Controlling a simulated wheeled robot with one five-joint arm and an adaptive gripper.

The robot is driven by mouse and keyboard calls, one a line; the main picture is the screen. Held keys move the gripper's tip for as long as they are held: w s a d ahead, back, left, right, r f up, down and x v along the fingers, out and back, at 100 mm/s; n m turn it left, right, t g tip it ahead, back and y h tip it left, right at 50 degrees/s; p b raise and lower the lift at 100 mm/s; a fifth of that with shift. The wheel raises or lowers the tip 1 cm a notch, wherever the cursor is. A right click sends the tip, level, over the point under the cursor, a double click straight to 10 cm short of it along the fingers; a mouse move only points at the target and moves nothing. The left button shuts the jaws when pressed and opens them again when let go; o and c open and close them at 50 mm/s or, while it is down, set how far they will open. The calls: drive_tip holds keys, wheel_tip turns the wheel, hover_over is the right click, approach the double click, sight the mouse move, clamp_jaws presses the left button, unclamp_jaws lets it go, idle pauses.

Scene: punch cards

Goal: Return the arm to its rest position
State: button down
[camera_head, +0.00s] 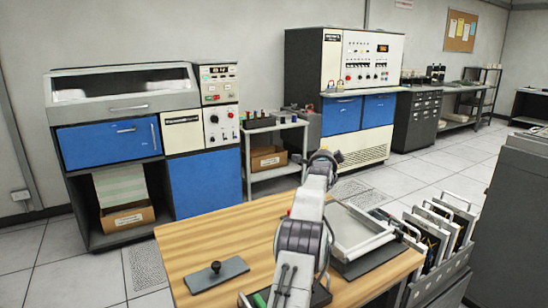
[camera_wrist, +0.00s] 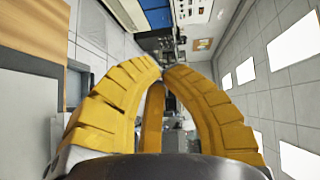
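My arm (camera_head: 304,220) stands folded up over the wooden table (camera_head: 205,240) in the head view. The wrist view looks out sideways across the room, with the floor at left and the ceiling lights at right.
A grey plate with a black knob (camera_head: 216,273) lies left of my arm. A framed tray device (camera_head: 358,235) lies right of it. A rack of upright boards (camera_head: 440,240) stands at the table's right. Blue-fronted machines (camera_head: 205,185) stand behind; the tiled floor between is open.

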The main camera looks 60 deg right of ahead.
idle(0.3)
